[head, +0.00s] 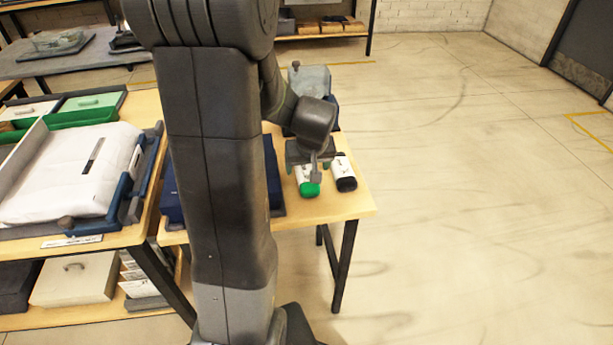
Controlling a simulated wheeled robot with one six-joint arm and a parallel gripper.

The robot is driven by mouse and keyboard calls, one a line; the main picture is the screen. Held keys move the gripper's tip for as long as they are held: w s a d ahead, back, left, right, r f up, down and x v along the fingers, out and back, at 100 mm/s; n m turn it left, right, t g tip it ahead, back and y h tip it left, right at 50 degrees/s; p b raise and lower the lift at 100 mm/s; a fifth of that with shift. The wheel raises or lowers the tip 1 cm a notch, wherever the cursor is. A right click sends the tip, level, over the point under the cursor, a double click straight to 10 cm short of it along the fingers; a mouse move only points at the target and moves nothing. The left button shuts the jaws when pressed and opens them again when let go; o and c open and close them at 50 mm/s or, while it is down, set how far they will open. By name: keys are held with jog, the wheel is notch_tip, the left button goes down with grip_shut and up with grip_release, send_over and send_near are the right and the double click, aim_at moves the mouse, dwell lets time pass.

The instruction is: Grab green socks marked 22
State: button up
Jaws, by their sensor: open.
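A bundle of green socks (309,189) with a white band lies on the wooden table, its green end facing me. I cannot read any number on the band from here. My gripper (312,165) is over the far part of the green socks, pointing down, and partly hides them. Its fingers are small in the picture, and it appears open; I cannot tell whether the fingers touch the band. A bundle of dark socks (346,184) with a white band lies just to the right, close beside the green one.
The wooden table (345,208) has its right edge close past the dark socks. A dark blue bin (273,175) stands to the left, partly behind my arm. A grey and blue object (309,82) is behind my gripper. Open floor lies to the right.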

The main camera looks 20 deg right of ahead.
aim_at(307, 172)
jog(key=shift+x, duration=2.5)
jog(key=shift+d, duration=0.1)
jog(key=shift+r, duration=0.1)
jog(key=c, duration=1.1)
